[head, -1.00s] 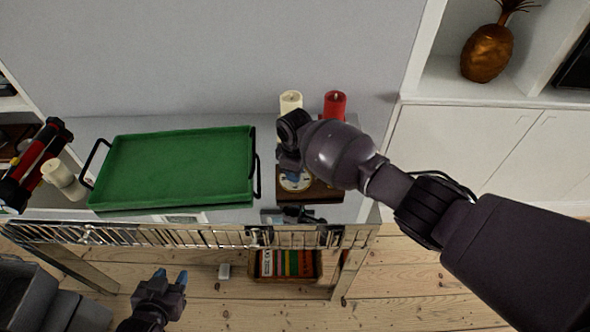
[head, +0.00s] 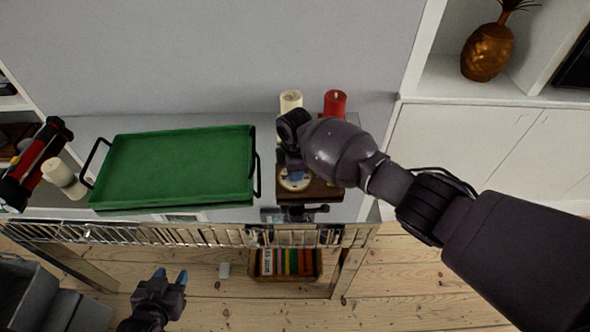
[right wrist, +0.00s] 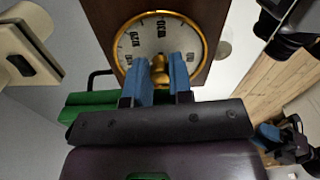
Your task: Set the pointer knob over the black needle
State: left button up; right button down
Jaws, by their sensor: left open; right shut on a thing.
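A round white dial with a brass rim (right wrist: 158,18) is set in a dark brown wooden board (right wrist: 215,18); the dial also shows in the head view (head: 295,184). A brass pointer knob (right wrist: 159,65) stands at the dial's middle. My right gripper (right wrist: 166,72) has its blue fingers on either side of the knob and is shut on it; in the head view the right gripper (head: 295,175) covers part of the dial. I cannot make out the black needle, nor where the knob points. My left gripper (head: 171,276) is open and empty, low at the left.
A green tray (head: 180,168) lies left of the board. A cream candle (head: 290,101) and a red candle (head: 335,103) stand behind it. A black object (head: 300,213) sits at the front edge. Below, a box of books (head: 286,264) stands on the floor.

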jog(key=c, duration=1)
grip_release()
notch_tip(320, 180, up, 11)
jog(key=shift+f+p, duration=0.1)
jog(key=shift+p, duration=0.45)
